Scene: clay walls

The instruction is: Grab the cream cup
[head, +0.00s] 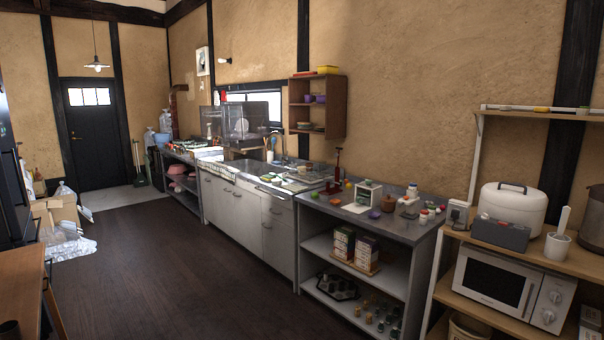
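I cannot clearly pick out a cream cup in the head view. A whitish cup-shaped holder (557,248) stands on the wooden shelf unit at the right, with a white paddle-like handle sticking up out of it. A small white container (412,191) is among the little items on the steel counter (390,226), too small to tell what it is. My gripper is not in view.
A rice cooker (512,205) and a grey box (499,235) crowd the upper shelf, above a microwave (493,285). The sink cabinets (240,219) line the wall. Open cardboard boxes (58,212) sit at the left. The dark floor (170,270) between is clear.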

